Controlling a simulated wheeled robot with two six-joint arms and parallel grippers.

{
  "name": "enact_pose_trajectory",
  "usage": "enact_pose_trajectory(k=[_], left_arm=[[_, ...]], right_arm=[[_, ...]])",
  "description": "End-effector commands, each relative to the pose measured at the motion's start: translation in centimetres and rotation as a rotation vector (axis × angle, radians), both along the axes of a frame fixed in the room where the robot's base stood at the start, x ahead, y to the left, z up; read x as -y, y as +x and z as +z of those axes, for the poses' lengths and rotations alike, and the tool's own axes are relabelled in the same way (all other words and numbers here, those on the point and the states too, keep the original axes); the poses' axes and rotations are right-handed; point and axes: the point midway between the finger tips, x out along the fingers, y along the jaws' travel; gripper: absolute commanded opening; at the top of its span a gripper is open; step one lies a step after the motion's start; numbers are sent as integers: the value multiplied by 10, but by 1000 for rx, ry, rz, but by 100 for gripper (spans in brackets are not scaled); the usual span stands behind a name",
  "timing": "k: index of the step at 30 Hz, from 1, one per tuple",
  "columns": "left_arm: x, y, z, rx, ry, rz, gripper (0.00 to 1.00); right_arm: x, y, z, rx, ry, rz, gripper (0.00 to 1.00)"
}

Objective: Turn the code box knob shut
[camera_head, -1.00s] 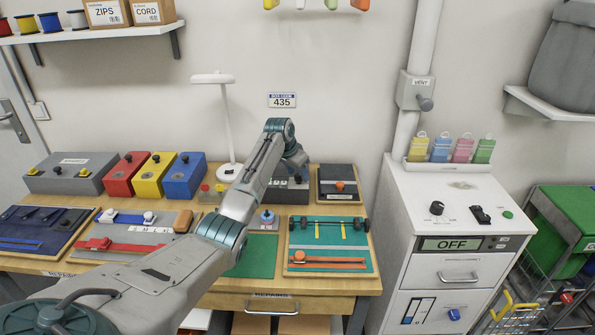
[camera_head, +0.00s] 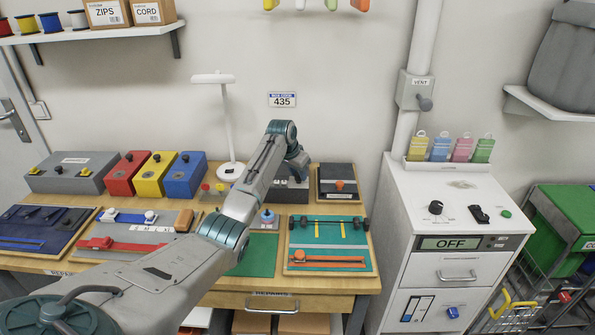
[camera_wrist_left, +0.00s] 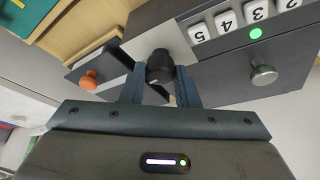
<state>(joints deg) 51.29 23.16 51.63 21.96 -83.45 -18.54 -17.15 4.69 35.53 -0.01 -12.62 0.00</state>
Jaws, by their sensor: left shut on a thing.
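The code box (camera_wrist_left: 232,75) is a dark grey box with a pale strip, white digit tiles (camera_wrist_left: 228,22), a lit green light (camera_wrist_left: 255,34) and a silver knob (camera_wrist_left: 264,75). A black knob (camera_wrist_left: 159,62) sits on its pale end. My left gripper (camera_wrist_left: 160,88) has one finger on each side of this black knob and is shut on it. In the head view the code box (camera_head: 291,195) stands at the back of the bench, partly hidden behind my left arm. My right gripper is not in view.
A black case with an orange knob (camera_head: 340,186) stands just right of the code box; its knob also shows in the left wrist view (camera_wrist_left: 88,80). A white lamp (camera_head: 228,125) and coloured boxes (camera_head: 184,175) stand to the left. A white cabinet (camera_head: 455,210) is further right.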

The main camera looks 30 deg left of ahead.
Motion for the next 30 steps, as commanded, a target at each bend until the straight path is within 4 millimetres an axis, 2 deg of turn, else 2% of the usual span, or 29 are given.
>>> enact_pose_trajectory(k=[1, 15, 23, 30], left_arm=[[1, 0, 4, 0, 0, 25, 5], [4, 1, 5, 1, 0, 432, 5], [5, 2, 3, 1, 0, 679, 5], [6, 3, 1, 2, 0, 907, 5]], right_arm=[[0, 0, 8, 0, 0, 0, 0], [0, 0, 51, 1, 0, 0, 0], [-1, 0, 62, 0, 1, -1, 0], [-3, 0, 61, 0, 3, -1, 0]])
